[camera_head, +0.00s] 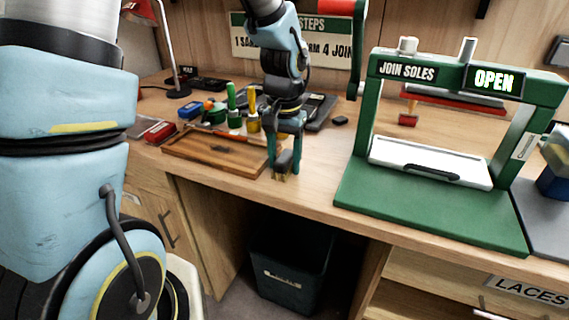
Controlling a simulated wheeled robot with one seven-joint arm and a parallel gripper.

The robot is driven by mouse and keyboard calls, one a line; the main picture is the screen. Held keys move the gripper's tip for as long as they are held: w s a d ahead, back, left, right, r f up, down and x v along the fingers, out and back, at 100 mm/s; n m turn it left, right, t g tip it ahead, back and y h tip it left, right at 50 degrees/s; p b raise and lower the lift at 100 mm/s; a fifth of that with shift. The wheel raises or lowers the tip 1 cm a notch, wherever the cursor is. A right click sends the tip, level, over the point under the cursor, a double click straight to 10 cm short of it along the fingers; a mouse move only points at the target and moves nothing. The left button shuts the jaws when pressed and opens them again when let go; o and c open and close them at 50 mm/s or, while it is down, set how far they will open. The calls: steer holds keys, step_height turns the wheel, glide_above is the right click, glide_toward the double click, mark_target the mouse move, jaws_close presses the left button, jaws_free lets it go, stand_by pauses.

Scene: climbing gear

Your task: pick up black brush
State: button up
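My gripper (284,158) points down at the front edge of the workbench, right of the wooden tray. Its two teal fingers stand on either side of a small dark thing with a tan, bristle-like lower end (281,177). This may be the black brush, but it is small and mostly hidden by the fingers. I cannot tell whether the fingers touch it or whether it rests on the bench.
The wooden tray (205,158) lies left of my gripper, with bottles and small tools behind it. A green sole press (430,210) stands to the right. A small black object (340,120) lies on the workbench (325,150). A dark bin (290,265) stands below.

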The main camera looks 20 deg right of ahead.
jaws_close()
steer(key=shift+r, duration=0.1)
stand_by(0.3)
step_height(320, 180, up, 28)
steer(key=b, duration=0.2)
stand_by(0.3)
